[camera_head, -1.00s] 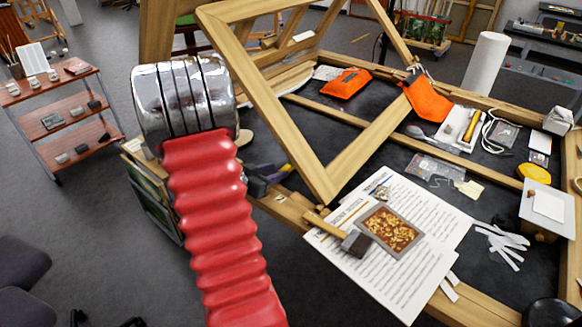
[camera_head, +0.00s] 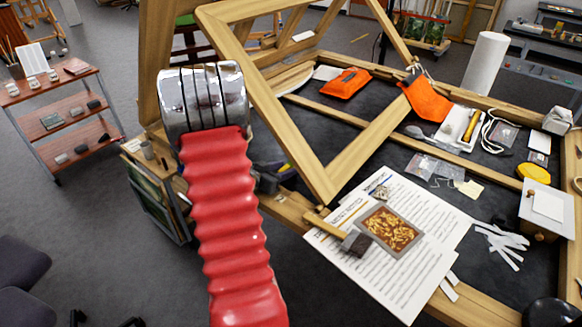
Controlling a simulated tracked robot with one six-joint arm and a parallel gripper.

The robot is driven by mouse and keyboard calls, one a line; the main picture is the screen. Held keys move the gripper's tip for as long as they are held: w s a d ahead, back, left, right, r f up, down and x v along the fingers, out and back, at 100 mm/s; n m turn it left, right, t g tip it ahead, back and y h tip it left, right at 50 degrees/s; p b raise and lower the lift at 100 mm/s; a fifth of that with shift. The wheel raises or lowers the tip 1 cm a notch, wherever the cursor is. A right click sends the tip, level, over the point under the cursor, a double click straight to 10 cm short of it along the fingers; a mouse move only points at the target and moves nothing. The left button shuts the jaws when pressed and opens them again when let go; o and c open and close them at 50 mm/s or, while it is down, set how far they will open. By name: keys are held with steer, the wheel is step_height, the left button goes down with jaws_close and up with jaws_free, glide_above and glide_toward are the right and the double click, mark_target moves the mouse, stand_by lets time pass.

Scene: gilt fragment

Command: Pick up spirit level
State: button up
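My red ribbed arm with its silver joint stands in front of the wooden easel table and hides part of its left edge. A dark shape (camera_head: 268,177) just right of the arm, at the table's left edge, may be my gripper; its fingers cannot be made out. A small yellow piece (camera_head: 284,168) shows right beside it, mostly hidden, and I cannot tell whether it is the spirit level. No other thing can be clearly made out as a spirit level. Whether anything is held cannot be seen.
A wooden frame (camera_head: 318,180) leans up over the table close to my arm. A hammer (camera_head: 352,240) and a framed gilt piece (camera_head: 392,230) lie on printed sheets (camera_head: 385,288). Orange pouches (camera_head: 428,97), a white tray (camera_head: 451,134) and loose strips (camera_head: 503,243) lie farther right.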

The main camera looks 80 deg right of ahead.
steer(key=shift+c, duration=0.7)
jaws_close()
steer(key=shift+r, duration=0.15)
steer(key=shift+r, duration=0.6)
step_height(320, 180, up, 6)
steer(key=shift+f, duration=0.2)
steer(key=w+a, duration=0.3)
steer(key=a, duration=0.5)
steer(key=w+a, duration=0.4)
steer(key=a, duration=0.4)
steer(key=shift+a, duration=0.3)
steer(key=shift+w, duration=0.1)
